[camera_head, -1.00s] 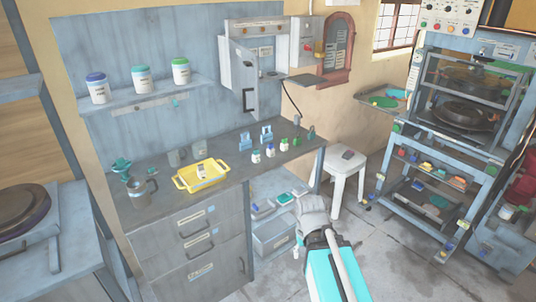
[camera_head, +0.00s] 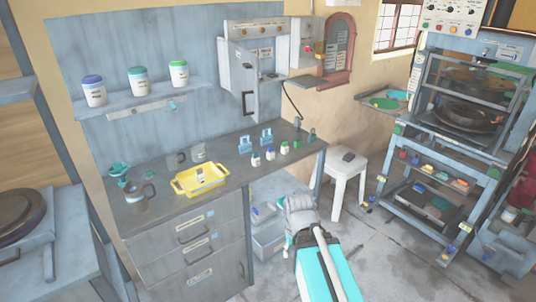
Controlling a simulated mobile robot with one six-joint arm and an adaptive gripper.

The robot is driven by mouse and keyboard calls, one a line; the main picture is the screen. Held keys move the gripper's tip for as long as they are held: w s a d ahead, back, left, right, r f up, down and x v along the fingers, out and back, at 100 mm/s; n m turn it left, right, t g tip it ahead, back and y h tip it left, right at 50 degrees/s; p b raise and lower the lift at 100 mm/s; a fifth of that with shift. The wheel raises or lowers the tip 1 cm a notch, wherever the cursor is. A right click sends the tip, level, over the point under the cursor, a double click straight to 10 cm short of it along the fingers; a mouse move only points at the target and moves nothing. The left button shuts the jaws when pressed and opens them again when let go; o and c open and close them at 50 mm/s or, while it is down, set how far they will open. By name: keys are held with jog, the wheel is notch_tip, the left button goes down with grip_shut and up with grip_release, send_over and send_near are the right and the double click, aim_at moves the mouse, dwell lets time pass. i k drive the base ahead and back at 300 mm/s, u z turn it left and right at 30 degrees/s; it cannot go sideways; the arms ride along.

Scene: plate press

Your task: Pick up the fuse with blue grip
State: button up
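Several small pieces stand in a group on the right part of the grey workbench (camera_head: 150,217). Two are blue upright shapes, a left one (camera_head: 244,145) and a right one (camera_head: 266,138). In front of them are small white pieces with blue tops, one nearer (camera_head: 255,160) and one beside it (camera_head: 271,154). Green-topped pieces (camera_head: 284,148) stand to their right. I cannot tell for sure which is the fuse with blue grip. My gripper (camera_head: 290,240) is low in front of the bench, apart from these pieces. Its fingers are too small and hidden to read.
A yellow tray (camera_head: 181,190) sits mid-bench, with cups to its left and behind. An open grey wall cabinet (camera_head: 243,75) hangs above. Lidded jars (camera_head: 137,82) stand on a shelf. A white stool (camera_head: 342,170) and the blue press frame (camera_head: 398,190) are to the right.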

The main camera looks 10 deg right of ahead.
aim_at(270, 154)
jog(key=i, duration=0.9)
jog(key=z, duration=0.05)
